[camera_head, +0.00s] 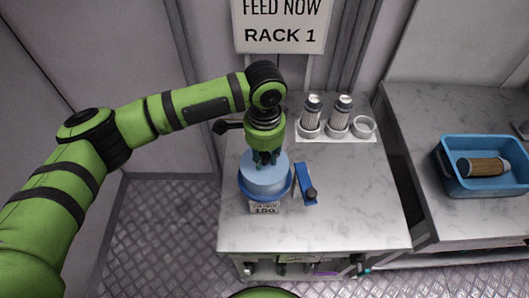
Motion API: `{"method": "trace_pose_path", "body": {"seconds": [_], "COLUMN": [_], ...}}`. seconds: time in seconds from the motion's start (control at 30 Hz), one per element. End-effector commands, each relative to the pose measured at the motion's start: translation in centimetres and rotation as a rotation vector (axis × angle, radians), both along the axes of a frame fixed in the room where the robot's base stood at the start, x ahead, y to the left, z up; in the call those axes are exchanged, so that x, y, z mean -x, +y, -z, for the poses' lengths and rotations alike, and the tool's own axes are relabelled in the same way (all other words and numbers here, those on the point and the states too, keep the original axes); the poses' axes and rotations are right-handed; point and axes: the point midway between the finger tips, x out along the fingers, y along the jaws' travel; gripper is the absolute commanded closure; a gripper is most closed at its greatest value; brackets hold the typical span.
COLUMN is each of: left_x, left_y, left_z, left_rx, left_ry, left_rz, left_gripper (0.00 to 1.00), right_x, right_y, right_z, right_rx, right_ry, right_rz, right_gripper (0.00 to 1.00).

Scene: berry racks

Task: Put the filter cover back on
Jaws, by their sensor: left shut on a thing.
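My left gripper (265,157) comes down from above and is shut on the light blue round filter cover (265,181). The cover is at the left side of the marble-topped counter, over a darker blue ring (265,196). Whether the cover is seated on the ring or held just above it I cannot tell, and the fingertips are partly hidden against its top. A small label with "150" (264,210) shows just in front of the ring. My right gripper is not in view.
A blue tool with a dark knob (306,185) lies close right of the cover. A white holder (345,138) at the back carries two filter cartridges (312,113) and an empty cup (362,127). A blue bin (487,188) on the right counter holds a brownish cartridge (482,167). The front-right counter is clear.

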Motion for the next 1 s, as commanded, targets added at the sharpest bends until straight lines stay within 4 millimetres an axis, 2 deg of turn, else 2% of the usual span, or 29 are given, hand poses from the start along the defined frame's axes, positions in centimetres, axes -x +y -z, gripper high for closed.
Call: {"method": "trace_pose_path", "body": {"seconds": [0.07,0.1,0.13,0.47,0.57,0.67,1.0], "left_x": [0.0,0.0,0.0,0.0,0.0,-0.1,-0.1], "left_y": [0.0,0.0,0.0,0.0,0.0,0.0,-0.1], "left_z": [0.0,0.1,0.1,0.1,-0.5,-1.9,-9.0], "left_rx": [0.000,0.001,0.001,-0.001,0.000,0.001,0.001], "left_ry": [0.000,0.000,0.000,0.000,-0.001,-0.003,-0.003], "left_rz": [0.000,0.000,0.000,0.000,0.000,-0.001,0.000], "left_gripper": [1.00,0.55,0.43,0.43,0.43,0.43,0.43], "right_x": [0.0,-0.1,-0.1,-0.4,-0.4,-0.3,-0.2], "right_y": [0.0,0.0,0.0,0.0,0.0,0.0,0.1], "right_z": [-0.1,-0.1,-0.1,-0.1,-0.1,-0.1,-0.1], "right_rx": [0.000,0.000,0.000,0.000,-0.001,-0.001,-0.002], "right_ry": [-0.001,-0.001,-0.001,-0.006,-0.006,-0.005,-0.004], "right_rz": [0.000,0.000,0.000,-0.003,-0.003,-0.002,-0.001], "right_gripper": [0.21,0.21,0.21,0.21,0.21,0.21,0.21]}}
